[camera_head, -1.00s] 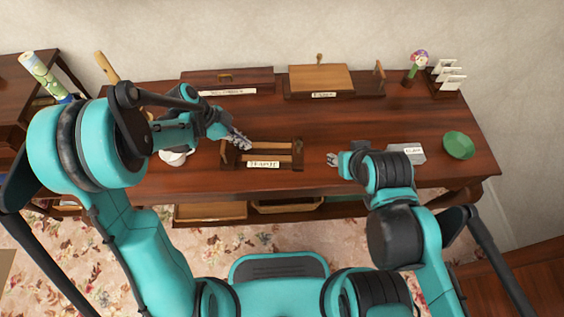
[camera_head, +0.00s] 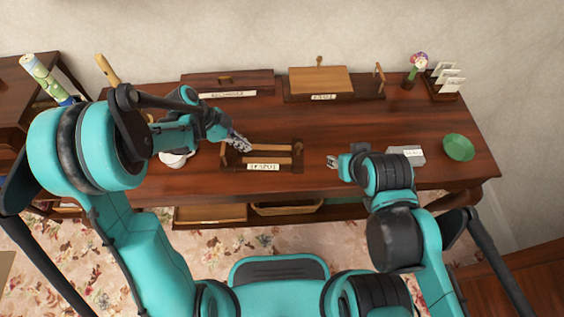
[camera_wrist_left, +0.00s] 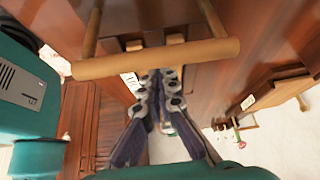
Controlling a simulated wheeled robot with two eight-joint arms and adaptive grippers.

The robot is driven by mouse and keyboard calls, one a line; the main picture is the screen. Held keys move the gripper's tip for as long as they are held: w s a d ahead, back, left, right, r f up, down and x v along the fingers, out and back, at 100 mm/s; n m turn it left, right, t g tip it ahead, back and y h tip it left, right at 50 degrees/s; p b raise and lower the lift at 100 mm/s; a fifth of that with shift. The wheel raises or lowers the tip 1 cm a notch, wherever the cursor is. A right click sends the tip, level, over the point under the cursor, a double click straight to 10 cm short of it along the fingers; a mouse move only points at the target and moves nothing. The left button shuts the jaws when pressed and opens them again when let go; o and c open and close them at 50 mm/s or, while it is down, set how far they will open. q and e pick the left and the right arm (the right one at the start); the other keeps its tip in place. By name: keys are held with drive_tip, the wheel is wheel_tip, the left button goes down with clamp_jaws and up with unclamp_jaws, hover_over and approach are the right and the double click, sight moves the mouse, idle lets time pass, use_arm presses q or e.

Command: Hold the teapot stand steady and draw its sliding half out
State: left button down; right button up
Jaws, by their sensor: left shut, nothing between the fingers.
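The teapot stand (camera_head: 285,168) is a dark wooden frame with lighter rails and a white label on its front, lying near the table's front edge. My left gripper (camera_head: 242,146) is shut and empty at the stand's left end, its tips close to the rails. In the left wrist view the shut fingers (camera_wrist_left: 161,78) point at a light wooden bar (camera_wrist_left: 205,52); I cannot tell whether they touch it. My right gripper (camera_head: 332,161) is apart from the stand, to its right; its fingers are too small to read.
A white pot (camera_head: 174,160) stands left of the stand, partly hidden by my left arm. A grey labelled block (camera_head: 415,155) and a green bowl (camera_head: 459,147) are at the right. Wooden stands (camera_head: 320,80) line the back. The table centre behind the stand is clear.

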use_arm(q)
drive_tip(key=shift+f+b, duration=0.95)
drive_tip(key=shift+f, duration=0.2)
use_arm(e)
drive_tip(key=shift+f, duration=0.95)
drive_tip(key=shift+o, duration=0.2)
idle(0.8)
drive_tip(key=n+g, duration=0.7)
drive_tip(key=n, duration=0.8)
hover_over(299, 145)
drive_tip(key=shift+f, duration=0.5)
wheel_tip(299, 145, down, 11)
drive_tip(key=shift+r, duration=0.1)
